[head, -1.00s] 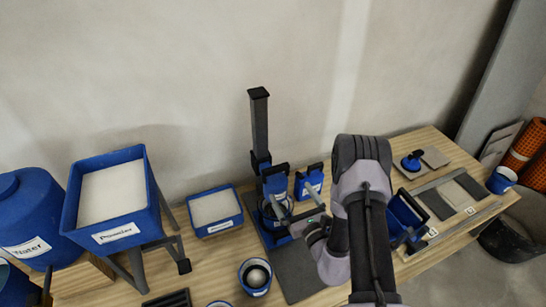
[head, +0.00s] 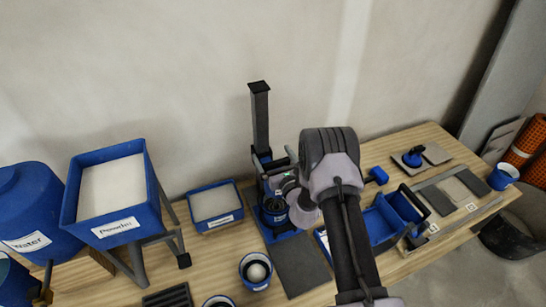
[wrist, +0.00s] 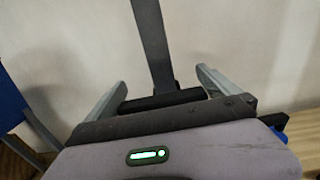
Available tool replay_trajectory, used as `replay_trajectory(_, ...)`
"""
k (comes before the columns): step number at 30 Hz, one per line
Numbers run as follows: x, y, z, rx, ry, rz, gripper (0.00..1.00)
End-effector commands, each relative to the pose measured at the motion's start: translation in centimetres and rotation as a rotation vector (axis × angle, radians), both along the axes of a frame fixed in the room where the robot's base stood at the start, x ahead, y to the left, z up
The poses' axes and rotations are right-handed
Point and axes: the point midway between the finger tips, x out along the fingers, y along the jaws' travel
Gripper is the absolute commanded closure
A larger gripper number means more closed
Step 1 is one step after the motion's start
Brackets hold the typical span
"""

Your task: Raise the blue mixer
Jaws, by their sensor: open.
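The blue mixer stands at the back of the table, with a tall dark column (head: 261,118) and a blue base. A container (head: 274,207) sits at its foot. My gripper (head: 275,159) is at the mixer's upper part and hides much of its head. In the wrist view my gripper (wrist: 161,79) is open, with one finger on each side of a black horizontal handle bar (wrist: 165,99). The dark column (wrist: 150,40) rises behind the bar. I cannot tell whether the fingers touch the bar.
A powder hopper (head: 112,190) and a water tank (head: 33,215) stand at the left. A blue tray of white material (head: 214,205) is left of the mixer. A blue carrier (head: 385,222) and tiles (head: 441,200) lie to the right. A grey mat (head: 302,266) is clear in front.

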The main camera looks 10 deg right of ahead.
Motion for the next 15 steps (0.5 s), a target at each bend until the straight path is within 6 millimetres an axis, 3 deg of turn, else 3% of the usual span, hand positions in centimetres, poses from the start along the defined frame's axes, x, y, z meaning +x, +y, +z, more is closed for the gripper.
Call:
replay_trajectory(3,-0.03,-0.01,0.00,0.000,0.000,0.000,0.00)
replay_trajectory(15,-0.07,-0.01,-0.02,0.000,0.000,0.000,0.79)
